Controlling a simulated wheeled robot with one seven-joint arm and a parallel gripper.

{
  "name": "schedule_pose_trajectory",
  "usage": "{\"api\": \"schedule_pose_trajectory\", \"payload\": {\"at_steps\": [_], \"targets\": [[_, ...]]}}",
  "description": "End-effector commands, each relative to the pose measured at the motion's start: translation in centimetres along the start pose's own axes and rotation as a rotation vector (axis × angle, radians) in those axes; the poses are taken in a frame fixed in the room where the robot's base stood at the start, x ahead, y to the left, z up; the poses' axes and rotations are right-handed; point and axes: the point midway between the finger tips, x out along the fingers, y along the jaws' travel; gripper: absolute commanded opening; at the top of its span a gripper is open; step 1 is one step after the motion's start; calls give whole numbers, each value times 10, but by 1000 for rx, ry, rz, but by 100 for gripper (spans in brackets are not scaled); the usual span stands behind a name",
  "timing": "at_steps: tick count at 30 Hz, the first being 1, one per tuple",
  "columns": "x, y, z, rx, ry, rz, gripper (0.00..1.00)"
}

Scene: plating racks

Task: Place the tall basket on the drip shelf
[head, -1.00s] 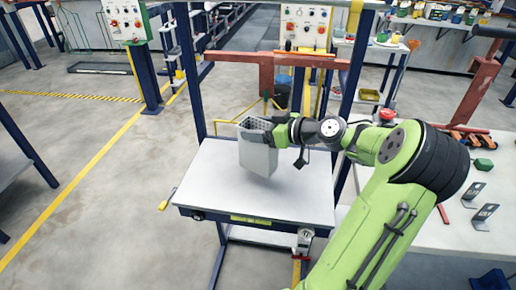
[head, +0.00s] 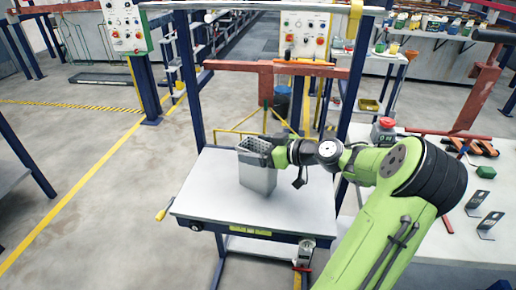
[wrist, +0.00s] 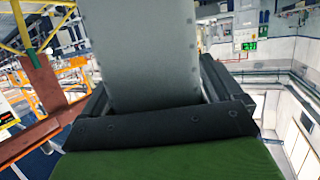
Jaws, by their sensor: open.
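The tall grey basket (head: 258,178) stands upright on the white top of the drip shelf (head: 205,200), near its middle. Its perforated upper part shows in the head view, and its base appears to rest on the surface. My gripper (head: 275,151) is at the basket's upper right side. In the wrist view the basket's plain grey wall (wrist: 150,50) lies between the two dark fingers of my gripper (wrist: 155,90). The fingers are open, one on each side of the wall. Whether they touch it is hard to tell.
Blue posts (head: 190,90) frame the shelf, with a red beam (head: 235,68) behind it. A white bench (head: 440,235) with metal brackets (head: 490,223) and a red button box (head: 383,130) is at the right. The shelf top is clear left of the basket.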

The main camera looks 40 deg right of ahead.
Motion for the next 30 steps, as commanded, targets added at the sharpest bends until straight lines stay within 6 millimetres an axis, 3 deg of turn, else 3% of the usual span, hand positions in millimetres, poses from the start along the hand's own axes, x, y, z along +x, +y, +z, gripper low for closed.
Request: {"api": "schedule_pose_trajectory", "payload": {"at_steps": [4, 12, 16, 21, 30], "targets": [[-13, 1, -4, 2, -2, 4, 93], [-86, 2, -5, 1, -1, 6, 93], [-110, 1, -5, 0, 0, 3, 93], [-121, 0, -3, 0, 0, 0, 93], [-121, 0, -3, 0, 0, 0, 93]]}}
